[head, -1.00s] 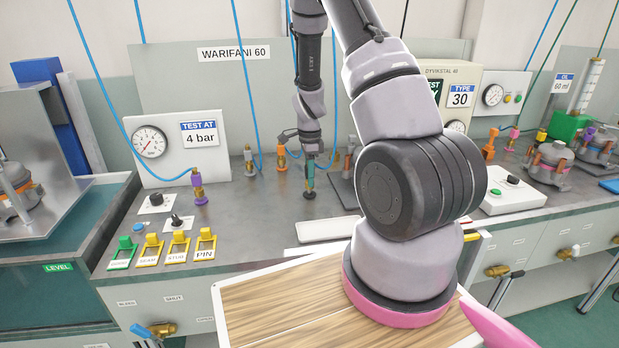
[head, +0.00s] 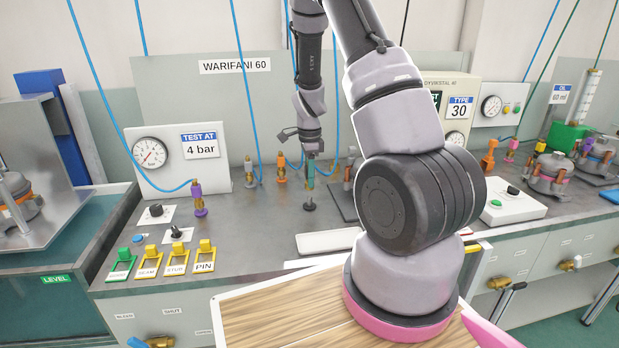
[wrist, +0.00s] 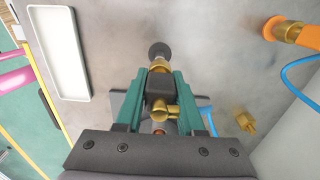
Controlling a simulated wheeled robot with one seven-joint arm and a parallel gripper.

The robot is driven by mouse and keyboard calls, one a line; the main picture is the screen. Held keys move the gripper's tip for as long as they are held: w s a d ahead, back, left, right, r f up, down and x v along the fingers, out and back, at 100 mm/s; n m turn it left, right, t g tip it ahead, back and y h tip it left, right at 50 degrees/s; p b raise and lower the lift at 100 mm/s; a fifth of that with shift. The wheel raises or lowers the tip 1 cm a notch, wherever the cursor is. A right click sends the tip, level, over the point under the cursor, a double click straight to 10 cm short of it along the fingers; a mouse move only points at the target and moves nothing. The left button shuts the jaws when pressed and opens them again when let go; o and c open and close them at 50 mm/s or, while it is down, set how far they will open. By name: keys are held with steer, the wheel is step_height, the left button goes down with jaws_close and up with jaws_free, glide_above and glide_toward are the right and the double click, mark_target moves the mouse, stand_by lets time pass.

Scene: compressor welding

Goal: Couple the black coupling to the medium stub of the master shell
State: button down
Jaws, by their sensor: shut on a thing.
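My gripper (head: 310,174) points down over the bench, left of centre in the head view. In the wrist view its green fingers (wrist: 161,82) are shut on the black coupling (wrist: 159,90), which has brass ends. A dark round stand (head: 309,205) is on the bench just below the gripper; its dark top (wrist: 160,50) shows beyond the coupling in the wrist view. What looks like the master shell is mostly hidden behind my arm; a copper stub (head: 348,178) and a dark base plate (head: 340,203) show. I cannot tell which stub is medium.
Orange (head: 281,168), grey (head: 250,174) and purple (head: 198,198) couplings stand left of the gripper, with blue hoses nearby. A white tray (head: 326,242) lies in front. A gauge panel (head: 178,160) stands at the left. The bench between the switches and the tray is clear.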

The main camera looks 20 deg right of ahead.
steer(key=s+d+r, duration=0.1)
steer(key=d+r, duration=1.1)
steer(key=shift+s+d+r, duration=0.25)
steer(key=shift+d+r, duration=0.05)
steer(key=shift+r, duration=0.1)
steer(key=shift+f, duration=3)
steer(key=shift+f, duration=0.3)
steer(key=shift+f, duration=0.9)
steer(key=shift+f, duration=0.1)
steer(key=shift+c, duration=2.2)
jaws_free()
